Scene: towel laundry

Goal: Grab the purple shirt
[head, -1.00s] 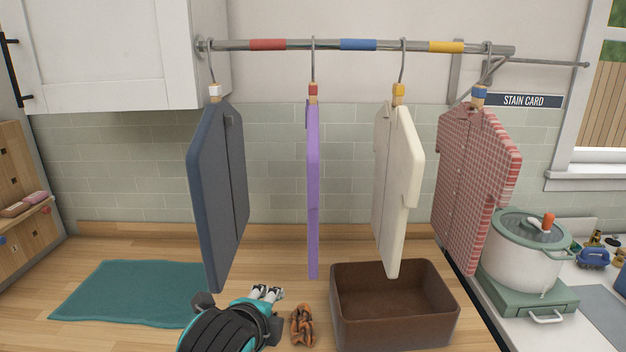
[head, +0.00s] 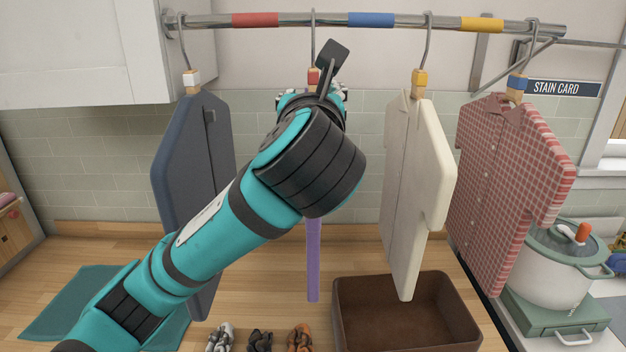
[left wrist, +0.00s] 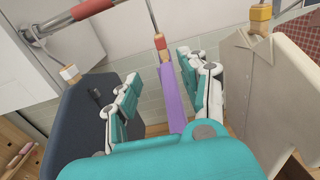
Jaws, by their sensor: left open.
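The purple shirt (head: 313,262) hangs edge-on from a hook with a red-marked block (head: 314,77) on the rail. In the head view my left arm covers most of it, and only its lower strip shows. In the left wrist view the purple shirt (left wrist: 173,98) hangs between the two spread fingers of my left gripper (left wrist: 163,88). The fingers are open, one on each side, with gaps to the shirt. In the head view the left gripper (head: 312,98) is mostly hidden behind my wrist, near the top of the shirt. My right gripper is not in view.
A navy shirt (head: 188,165) hangs to the left, a cream shirt (head: 415,190) and a red checked shirt (head: 510,185) to the right, all on the rail (head: 310,21). A brown bin (head: 405,325) stands below. A teal towel (head: 60,305) lies on the counter.

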